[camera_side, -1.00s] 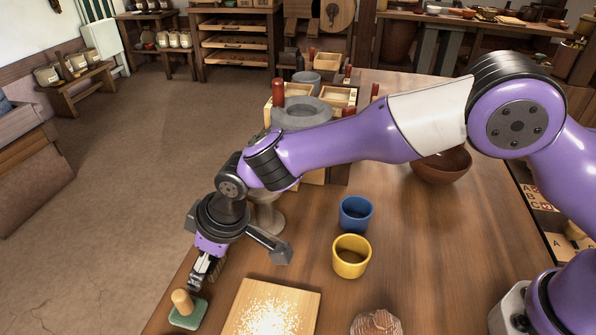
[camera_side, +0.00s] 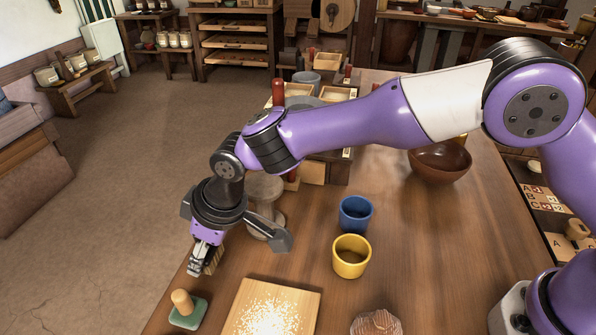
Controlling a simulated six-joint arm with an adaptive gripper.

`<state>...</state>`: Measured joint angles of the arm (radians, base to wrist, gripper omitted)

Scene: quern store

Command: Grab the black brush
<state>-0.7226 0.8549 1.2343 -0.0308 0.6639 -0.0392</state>
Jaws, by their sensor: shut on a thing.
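My gripper (camera_side: 199,264) is above the left edge of the wooden table, pointing down. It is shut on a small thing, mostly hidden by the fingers. A brown, bristle-like block (camera_side: 213,261) shows just right of the fingers and appears to be part of the black brush. Its black part cannot be told apart from the dark fingers. The gripper is a little above and behind a green block with a wooden knob (camera_side: 187,311), apart from it in the picture.
A board with pale grain (camera_side: 240,322) lies right of the green block. A yellow cup (camera_side: 351,257) and blue cup (camera_side: 355,214) stand mid-table (camera_side: 420,260). A brown bowl (camera_side: 440,165) is farther back. A round grey stand (camera_side: 268,222) is close behind my gripper.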

